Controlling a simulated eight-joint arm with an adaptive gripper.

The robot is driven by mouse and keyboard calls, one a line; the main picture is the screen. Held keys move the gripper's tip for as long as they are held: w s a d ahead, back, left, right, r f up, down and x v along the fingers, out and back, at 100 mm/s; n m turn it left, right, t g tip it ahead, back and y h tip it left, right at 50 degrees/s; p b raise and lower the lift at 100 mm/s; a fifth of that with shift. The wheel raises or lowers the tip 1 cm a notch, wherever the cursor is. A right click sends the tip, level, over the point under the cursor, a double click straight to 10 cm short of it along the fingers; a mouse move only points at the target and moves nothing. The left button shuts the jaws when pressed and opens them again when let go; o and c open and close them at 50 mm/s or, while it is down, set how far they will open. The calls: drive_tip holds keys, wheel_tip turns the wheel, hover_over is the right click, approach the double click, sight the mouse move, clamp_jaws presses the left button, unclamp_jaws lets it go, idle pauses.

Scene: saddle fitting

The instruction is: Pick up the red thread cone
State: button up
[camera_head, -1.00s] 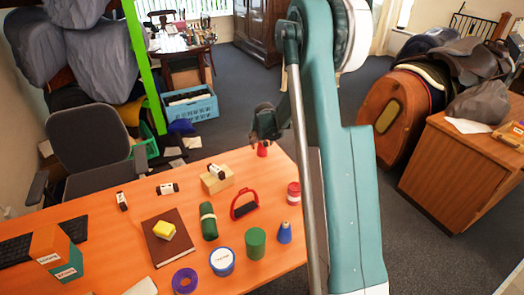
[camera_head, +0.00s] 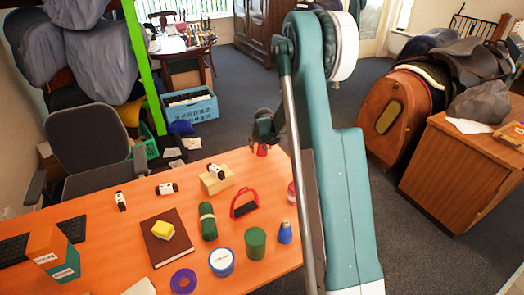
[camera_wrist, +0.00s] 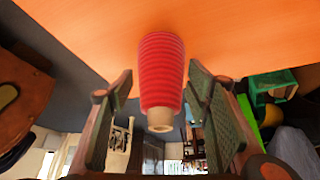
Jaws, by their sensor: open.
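The red thread cone (camera_wrist: 163,75) stands on the orange table (camera_wrist: 240,35), with its ribbed red thread and pale tip showing in the wrist view. In the head view the cone (camera_head: 262,151) is near the table's far right edge, its top hidden by my gripper (camera_head: 264,130). In the wrist view my gripper (camera_wrist: 163,118) is open, with one finger on each side of the cone's tip end. Gaps show between the fingers and the cone, and nothing is held.
A red stirrup-like piece (camera_head: 244,204), a wooden block (camera_head: 216,180), a green roll (camera_head: 208,222), a green cylinder (camera_head: 255,243) and a blue cone (camera_head: 285,233) lie nearby on the table. A red-and-white container (camera_head: 291,194) is partly hidden by my arm.

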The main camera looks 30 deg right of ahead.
drive_tip(key=c, duration=1.1)
drive_tip(key=shift+r, duration=0.15)
drive_tip(key=shift+c, duration=0.4)
drive_tip(key=shift+r, duration=0.2)
drive_tip(key=shift+c, duration=1.2)
wheel_tip(320, 180, up, 9)
drive_tip(key=p, duration=0.2)
drive_tip(key=shift+r, duration=0.15)
